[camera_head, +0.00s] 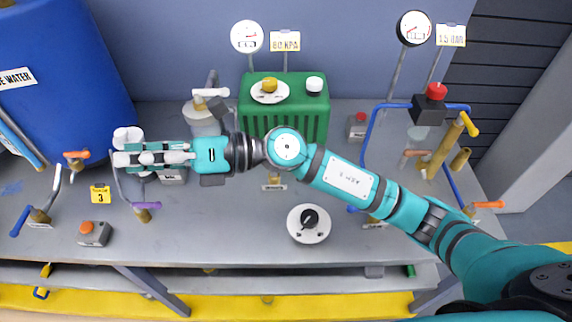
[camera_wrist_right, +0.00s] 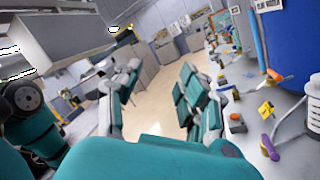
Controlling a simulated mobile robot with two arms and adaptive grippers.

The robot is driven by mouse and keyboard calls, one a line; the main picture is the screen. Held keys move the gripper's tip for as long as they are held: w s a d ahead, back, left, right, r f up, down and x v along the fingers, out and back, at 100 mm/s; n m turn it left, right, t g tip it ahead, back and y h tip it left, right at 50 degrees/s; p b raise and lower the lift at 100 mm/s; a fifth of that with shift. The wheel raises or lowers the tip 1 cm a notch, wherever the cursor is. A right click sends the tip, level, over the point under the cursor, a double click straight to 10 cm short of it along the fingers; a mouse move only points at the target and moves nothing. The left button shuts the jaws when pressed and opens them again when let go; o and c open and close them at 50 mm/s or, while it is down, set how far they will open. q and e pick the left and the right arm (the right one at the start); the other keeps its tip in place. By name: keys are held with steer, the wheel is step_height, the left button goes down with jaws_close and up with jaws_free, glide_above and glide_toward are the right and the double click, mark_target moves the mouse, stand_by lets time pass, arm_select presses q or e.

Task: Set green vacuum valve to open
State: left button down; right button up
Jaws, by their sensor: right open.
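A green ribbed box (camera_head: 255,118) stands at the back middle of the bench, with a yellow knob on a white dial (camera_head: 270,90) and a white knob (camera_head: 314,85) on top. I cannot make out a green valve handle on the bench. My right arm reaches left across the bench in front of the box. My right gripper (camera_head: 122,159) is open and empty, left of the box, close to a white cylinder (camera_head: 127,133) and above the purple-handled valve (camera_head: 146,206). My left gripper is out of view.
A blue water tank (camera_head: 60,75) stands at the left. Valves with blue (camera_head: 20,220), orange (camera_head: 76,155) and yellow (camera_head: 468,124) handles rise from the bench. A black knob on a white dial (camera_head: 309,222) sits at the front middle. Gauges (camera_head: 246,37) stand behind.

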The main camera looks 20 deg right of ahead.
steer(key=w+d+f+n+g+h, duration=0.1)
steer(key=w+d+f+n+h, duration=0.25)
steer(key=f+h, duration=0.3)
steer(key=w+d+f+n+h, duration=0.2)
steer(key=d+f+n+h, duration=0.1)
steer(key=d+f+h, duration=0.3)
steer(key=w+d+f+t+h, duration=0.1)
steer(key=w+d+h, duration=0.3)
steer(key=d, duration=0.4)
steer(key=w+d+t+h, duration=0.1)
steer(key=w+d+h, duration=0.3)
steer(key=d, duration=0.5)
steer(key=p+x, duration=0.1)
steer(key=x, duration=0.4)
steer(key=p+x, duration=0.2)
steer(key=x, duration=0.4)
steer(key=p+x, duration=0.1)
steer(key=x, duration=0.4)
steer(key=shift+s+a+f+p, duration=0.25)
steer(key=shift+s+f+p, duration=0.05)
steer(key=shift+f+p, duration=0.05)
jaws_close()
